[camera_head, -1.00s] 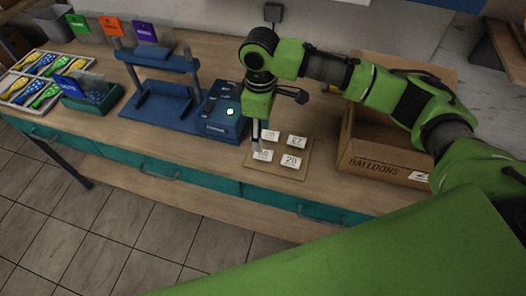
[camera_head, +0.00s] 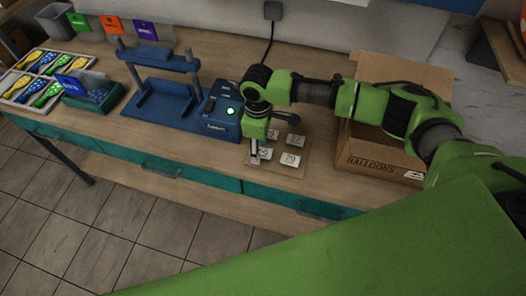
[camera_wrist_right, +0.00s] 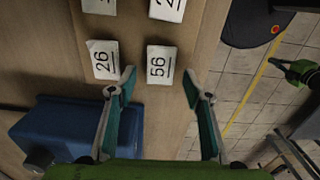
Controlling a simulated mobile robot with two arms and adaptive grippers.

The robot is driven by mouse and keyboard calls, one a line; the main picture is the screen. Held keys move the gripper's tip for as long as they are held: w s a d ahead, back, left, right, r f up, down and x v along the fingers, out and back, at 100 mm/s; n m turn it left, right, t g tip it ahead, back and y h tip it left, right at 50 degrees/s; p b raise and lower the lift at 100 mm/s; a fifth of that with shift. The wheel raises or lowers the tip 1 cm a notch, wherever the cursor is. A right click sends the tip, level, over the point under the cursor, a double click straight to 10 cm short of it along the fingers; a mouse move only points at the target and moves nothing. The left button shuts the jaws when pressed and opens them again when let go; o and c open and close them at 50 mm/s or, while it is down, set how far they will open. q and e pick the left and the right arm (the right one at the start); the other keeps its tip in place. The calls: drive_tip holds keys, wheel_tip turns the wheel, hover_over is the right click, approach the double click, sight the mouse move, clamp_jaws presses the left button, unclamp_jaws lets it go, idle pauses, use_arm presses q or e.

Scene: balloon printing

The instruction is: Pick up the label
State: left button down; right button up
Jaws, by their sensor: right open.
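Several white labels with black numbers lie on a flat brown board (camera_head: 277,171) on the workbench. In the right wrist view, the label reading 56 (camera_wrist_right: 159,65) lies between and just beyond the fingertips of my right gripper (camera_wrist_right: 157,77). The label reading 26 (camera_wrist_right: 102,60) lies left of it, outside the left finger. Two more labels, one here (camera_wrist_right: 167,9) and one here (camera_wrist_right: 99,5), are cut by the top edge. The right gripper is open and empty. In the head view it (camera_head: 254,160) points down over the board's left side, partly covering the near-left label (camera_head: 265,153). My left gripper is not in view.
A cardboard balloon box (camera_head: 375,160) stands to the right. A blue press frame (camera_head: 160,95) and balloon trays (camera_head: 43,77) are farther left. The bench's front edge is close to the board.

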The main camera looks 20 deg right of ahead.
drive_tip(key=shift+f, duration=0.25)
idle(0.3)
drive_tip(key=c, duration=0.8)
